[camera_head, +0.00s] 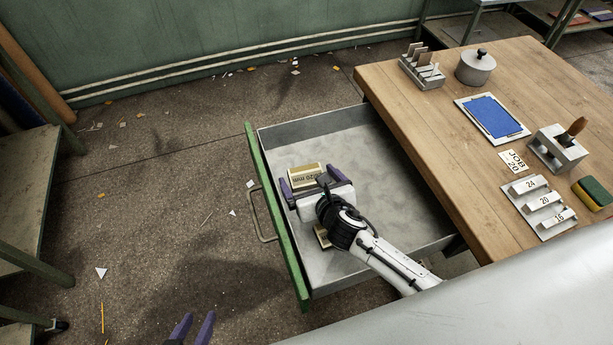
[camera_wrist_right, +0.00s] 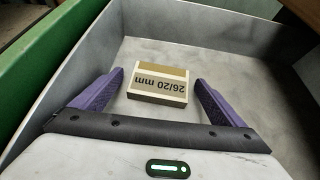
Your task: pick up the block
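A tan and cream block (camera_head: 304,176) marked "20 mm" lies in the open drawer; in the right wrist view the block (camera_wrist_right: 158,84) reads "26/20 mm" upside down. My right gripper (camera_head: 308,184) is inside the drawer, open, its purple fingers on either side of the block. In the right wrist view gaps show between the block and both fingers. A second, similar block (camera_head: 322,237) lies nearer in the drawer, mostly hidden by my right arm. My left gripper (camera_head: 196,328) shows only its fingertips at the bottom edge, apart and empty.
The grey drawer (camera_head: 400,170) has a green front (camera_head: 268,205) with a handle. The wooden table (camera_head: 430,130) holds a pot, a blue pad, racks, numbered labels and a sponge. Paper scraps litter the floor. Much of the drawer's floor is bare.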

